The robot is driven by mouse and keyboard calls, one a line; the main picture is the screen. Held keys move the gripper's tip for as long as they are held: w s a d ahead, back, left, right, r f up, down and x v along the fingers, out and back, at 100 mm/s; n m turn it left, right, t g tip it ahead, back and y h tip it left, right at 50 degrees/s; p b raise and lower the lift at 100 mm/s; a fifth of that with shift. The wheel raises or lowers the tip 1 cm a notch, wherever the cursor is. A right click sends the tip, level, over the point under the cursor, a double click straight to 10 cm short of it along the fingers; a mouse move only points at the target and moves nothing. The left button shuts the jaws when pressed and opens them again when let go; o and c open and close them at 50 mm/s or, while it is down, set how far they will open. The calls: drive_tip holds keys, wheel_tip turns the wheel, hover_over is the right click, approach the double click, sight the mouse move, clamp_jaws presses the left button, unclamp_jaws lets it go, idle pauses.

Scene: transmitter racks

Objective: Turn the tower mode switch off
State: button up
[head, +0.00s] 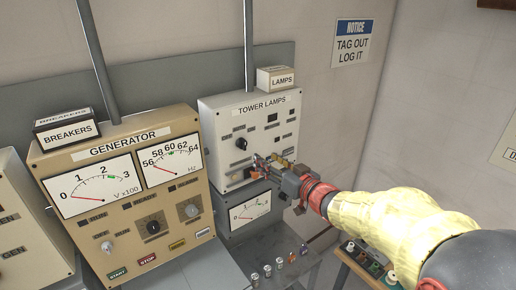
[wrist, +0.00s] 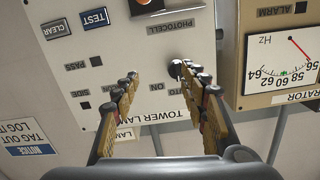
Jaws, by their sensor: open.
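The white tower lamps panel (head: 252,112) hangs on the wall behind the bench. Its black round knob (head: 241,143) shows left of centre on the panel, up and left of my gripper (head: 262,168). In the wrist view the panel appears upside down, and the knob (wrist: 175,69) lies close beside the right fingertip, near the words ON and AUTO. My gripper (wrist: 159,74) is open, its two fingers spread apart with nothing held. The right finger partly overlaps the knob's edge; I cannot tell whether they touch. The knob's exact pointer direction is too small to tell.
The beige generator panel (head: 125,155) with meters and knobs stands left of the tower lamps panel. A grey meter box (head: 249,212) sits below it. Several small jars (head: 280,263) stand on the bench. A notice sign (head: 352,43) hangs on the wall.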

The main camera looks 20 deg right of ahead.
sight(246, 146)
drive_tip(key=shift+y, duration=0.7)
drive_tip(key=w+a, duration=0.1)
drive_tip(key=w, duration=0.1)
drive_tip(key=w+a+r, duration=0.1)
drive_tip(key=w+a, duration=0.1)
drive_tip(key=w+a+r+p, duration=0.1)
drive_tip(key=w+a, duration=0.1)
drive_tip(key=w, duration=0.1)
drive_tip(key=shift+c, duration=0.3)
clamp_jaws()
